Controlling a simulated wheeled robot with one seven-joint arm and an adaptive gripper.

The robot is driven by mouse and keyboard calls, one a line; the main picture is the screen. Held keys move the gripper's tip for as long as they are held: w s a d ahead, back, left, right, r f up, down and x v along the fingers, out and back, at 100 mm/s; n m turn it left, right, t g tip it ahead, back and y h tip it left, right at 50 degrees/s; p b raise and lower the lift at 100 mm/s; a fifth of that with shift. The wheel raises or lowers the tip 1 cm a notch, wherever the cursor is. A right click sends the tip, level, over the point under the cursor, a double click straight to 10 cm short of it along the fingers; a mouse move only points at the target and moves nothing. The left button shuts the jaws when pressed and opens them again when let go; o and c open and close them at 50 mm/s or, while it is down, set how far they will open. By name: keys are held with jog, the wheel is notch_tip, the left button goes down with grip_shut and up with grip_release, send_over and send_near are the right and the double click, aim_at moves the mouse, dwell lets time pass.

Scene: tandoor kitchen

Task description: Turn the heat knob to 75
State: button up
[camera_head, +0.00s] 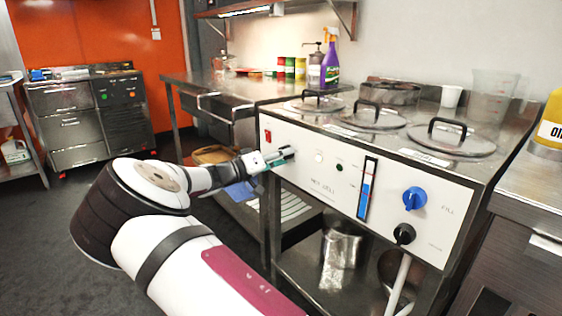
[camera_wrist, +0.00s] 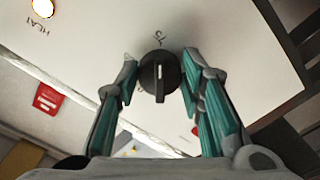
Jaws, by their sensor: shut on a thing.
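The heat knob (camera_wrist: 159,76) is a round black dial with a pale pointer line running toward the bottom of the wrist view. A small dark marking, too unclear to read, sits on the panel just above it there. My gripper (camera_wrist: 159,72) has its teal-lined fingers on both sides of the knob, closed on it. In the head view my gripper (camera_head: 282,158) is at the left part of the white control panel (camera_head: 330,188), and it hides the knob.
The panel carries a red switch (camera_head: 268,135), a blue level gauge (camera_head: 367,188), a blue knob (camera_head: 414,198) and a black fitting (camera_head: 404,234) with a hose. Lidded wells (camera_head: 450,138) are above.

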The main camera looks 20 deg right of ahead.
jog(key=shift+f, duration=0.1)
dwell(0.3)
jog(key=o, duration=1.1)
jog(key=shift+o, duration=0.2)
jog(key=shift+a, duration=0.1)
jog(key=v, duration=1.2)
